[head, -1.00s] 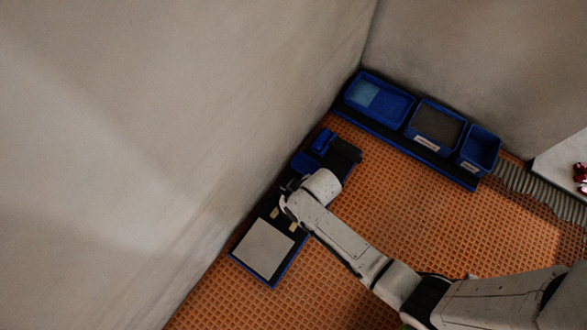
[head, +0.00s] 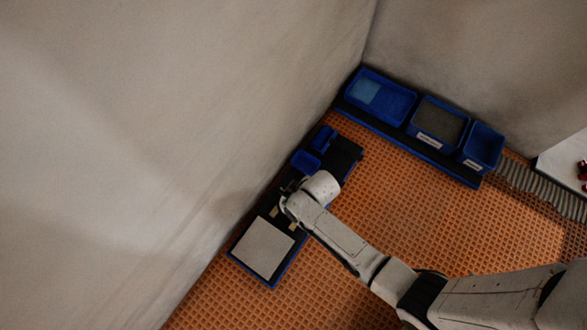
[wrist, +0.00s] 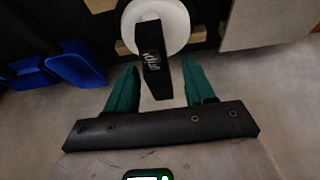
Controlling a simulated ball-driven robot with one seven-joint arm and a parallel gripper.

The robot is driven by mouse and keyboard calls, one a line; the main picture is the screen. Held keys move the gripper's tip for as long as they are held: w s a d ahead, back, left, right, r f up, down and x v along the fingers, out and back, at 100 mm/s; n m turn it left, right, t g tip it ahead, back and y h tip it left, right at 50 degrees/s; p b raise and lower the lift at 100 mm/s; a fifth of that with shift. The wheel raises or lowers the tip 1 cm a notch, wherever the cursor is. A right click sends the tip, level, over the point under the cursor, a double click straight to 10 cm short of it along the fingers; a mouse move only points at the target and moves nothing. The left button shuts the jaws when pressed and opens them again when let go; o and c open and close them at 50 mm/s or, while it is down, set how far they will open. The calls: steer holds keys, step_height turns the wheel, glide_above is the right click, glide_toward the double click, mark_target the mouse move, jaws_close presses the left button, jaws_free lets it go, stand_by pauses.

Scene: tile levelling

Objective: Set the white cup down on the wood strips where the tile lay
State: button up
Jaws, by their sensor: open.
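The white cup (wrist: 157,20) is at the top of the wrist view, with a black handle block (wrist: 152,62) towards me. It appears to sit on the wood strips, whose ends show on its left (wrist: 122,47) and at its upper left (wrist: 100,5). My gripper (wrist: 159,66) is open, its two green fingers either side of the handle, with gaps showing. In the head view my arm's end hides the cup. Pale wood strips (head: 293,226) show there on the dark tray, beside my gripper (head: 285,195).
A pale square tile (head: 262,247) lies at the tray's near end. Small blue bins (head: 305,161) stand at its far end, close to the wall. A rack of larger blue bins (head: 438,122) stands behind. Orange grid floor (head: 420,210) is clear to the right.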

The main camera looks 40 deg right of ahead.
steer(key=s+d+r+m+g+p, duration=0.1)
steer(key=s+d+r+p, duration=0.1)
steer(key=s+r, duration=0.3)
steer(key=s+d+r+m+g+h+p, duration=0.1)
steer(key=s+r, duration=0.5)
steer(key=r, duration=0.8)
steer(key=s+d+r+m+g+p, duration=0.1)
steer(key=s+d+r+p, duration=0.3)
steer(key=r, duration=0.5)
steer(key=shift+s+d+r+m+h, duration=0.3)
steer(key=shift+s+d+r+m, duration=0.15)
steer(key=shift+s, duration=0.35)
steer(key=shift+f, duration=0.1)
steer(key=shift+c, duration=0.4)
